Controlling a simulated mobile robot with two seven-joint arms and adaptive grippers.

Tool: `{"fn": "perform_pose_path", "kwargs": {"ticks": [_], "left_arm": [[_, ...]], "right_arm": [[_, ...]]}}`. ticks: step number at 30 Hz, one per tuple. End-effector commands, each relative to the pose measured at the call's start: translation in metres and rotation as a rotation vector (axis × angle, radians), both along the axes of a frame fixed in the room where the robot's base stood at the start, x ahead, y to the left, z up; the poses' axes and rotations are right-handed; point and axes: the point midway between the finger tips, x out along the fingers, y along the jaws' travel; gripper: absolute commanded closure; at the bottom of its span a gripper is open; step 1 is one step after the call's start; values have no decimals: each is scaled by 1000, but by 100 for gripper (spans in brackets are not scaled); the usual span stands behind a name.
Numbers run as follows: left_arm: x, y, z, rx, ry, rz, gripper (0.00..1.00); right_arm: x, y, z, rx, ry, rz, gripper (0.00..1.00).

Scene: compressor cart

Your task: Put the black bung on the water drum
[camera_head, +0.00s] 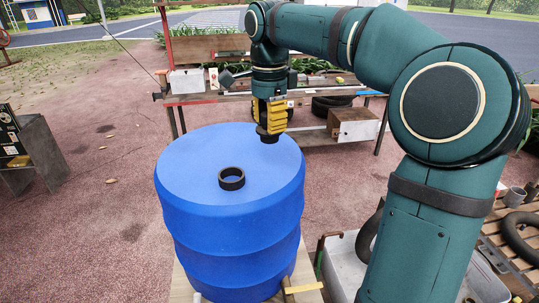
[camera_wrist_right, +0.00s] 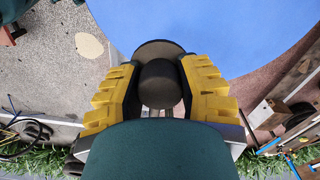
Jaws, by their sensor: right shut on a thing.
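The blue water drum (camera_head: 185,165) stands upright left of centre in the head view. A black ring-shaped neck (camera_head: 231,178) rises from its top, and its opening looks uncovered. My right gripper (camera_head: 271,122) is shut on the black bung (camera_head: 268,138), which hangs below the fingertips near the drum's far right rim. In the right wrist view the bung (camera_wrist_right: 158,84) sits between the yellow fingers, with a round knob and a wider disc. The drum's blue top (camera_wrist_right: 225,30) shows beyond it. The bung is apart from the neck. My left gripper is not in view.
A bench (camera_head: 225,97) with boxes and tools stands behind the drum. A grey metal tray (camera_head: 340,262) lies at the lower right, beside a slatted wooden table (camera_head: 519,245). A dark stand (camera_head: 38,150) is at the left. The ground left of the drum is mostly clear.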

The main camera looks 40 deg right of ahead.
Motion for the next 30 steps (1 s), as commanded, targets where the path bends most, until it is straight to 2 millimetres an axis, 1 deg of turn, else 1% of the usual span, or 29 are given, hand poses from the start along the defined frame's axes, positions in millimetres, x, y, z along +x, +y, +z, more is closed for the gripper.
{"fn": "perform_pose_path", "kwargs": {"ticks": [1,3,10,16,18,25,29,30], "left_arm": [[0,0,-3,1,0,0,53],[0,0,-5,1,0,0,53],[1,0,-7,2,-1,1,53],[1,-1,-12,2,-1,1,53],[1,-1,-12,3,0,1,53],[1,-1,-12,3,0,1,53],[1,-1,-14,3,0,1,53],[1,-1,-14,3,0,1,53]], "right_arm": [[-1,0,-11,0,2,0,100],[-1,0,-20,0,2,0,100],[0,0,-36,0,0,1,100],[-1,0,-63,0,2,2,100],[-1,0,-67,0,1,2,100],[0,0,-67,0,-1,2,100],[0,0,-70,0,-1,3,100],[0,0,-70,0,-1,3,49]]}}
